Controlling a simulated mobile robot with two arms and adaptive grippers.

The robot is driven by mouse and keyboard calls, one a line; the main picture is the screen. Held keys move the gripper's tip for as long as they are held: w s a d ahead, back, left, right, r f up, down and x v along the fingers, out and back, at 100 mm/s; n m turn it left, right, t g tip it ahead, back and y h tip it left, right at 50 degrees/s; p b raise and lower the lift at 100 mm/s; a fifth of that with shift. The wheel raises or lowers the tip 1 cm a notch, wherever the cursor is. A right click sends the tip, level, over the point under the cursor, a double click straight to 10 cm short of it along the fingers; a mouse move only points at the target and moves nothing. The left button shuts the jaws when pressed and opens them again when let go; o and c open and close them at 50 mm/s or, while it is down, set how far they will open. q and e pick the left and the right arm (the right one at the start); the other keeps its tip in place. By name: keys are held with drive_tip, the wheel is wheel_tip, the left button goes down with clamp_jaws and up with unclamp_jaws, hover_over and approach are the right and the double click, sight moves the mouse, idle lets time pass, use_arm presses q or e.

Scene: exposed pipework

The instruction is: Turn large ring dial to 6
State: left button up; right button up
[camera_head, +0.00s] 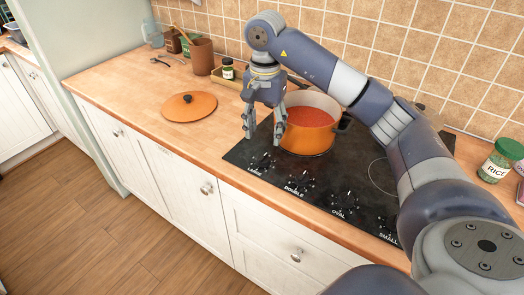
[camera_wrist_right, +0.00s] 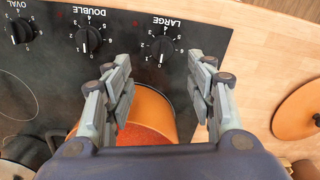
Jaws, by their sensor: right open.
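The large ring dial (camera_wrist_right: 162,47) is a black knob under the word LARGE on the black hob (camera_wrist_right: 60,75). Its white mark seems to face the 0 side, but is too small to read surely. In the head view the dial (camera_head: 266,158) sits at the hob's front left corner. My right gripper (camera_head: 263,132) hangs fingers down above that corner, beside the pot. In the right wrist view it (camera_wrist_right: 160,62) is open and empty, with the dial between and beyond its fingertips, apparently untouched. My left gripper is out of view.
An orange pot (camera_head: 306,138) of red sauce stands close behind the dial and beside my right gripper. The double dial (camera_wrist_right: 88,38) and oval dial (camera_wrist_right: 20,32) are alongside. An orange lid (camera_head: 189,106) lies on the counter (camera_head: 135,85), left of the hob.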

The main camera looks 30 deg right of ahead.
sight(263, 156)
drive_tip(key=f, duration=0.5)
drive_tip(key=shift+w+f, duration=0.1)
drive_tip(key=shift+w, duration=0.1)
wheel_tip(263, 156, down, 3)
drive_tip(key=shift+f, duration=0.25)
drive_tip(key=shift+c, duration=0.6)
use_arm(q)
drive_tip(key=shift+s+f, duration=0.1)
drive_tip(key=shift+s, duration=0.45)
use_arm(e)
drive_tip(key=c, duration=0.9)
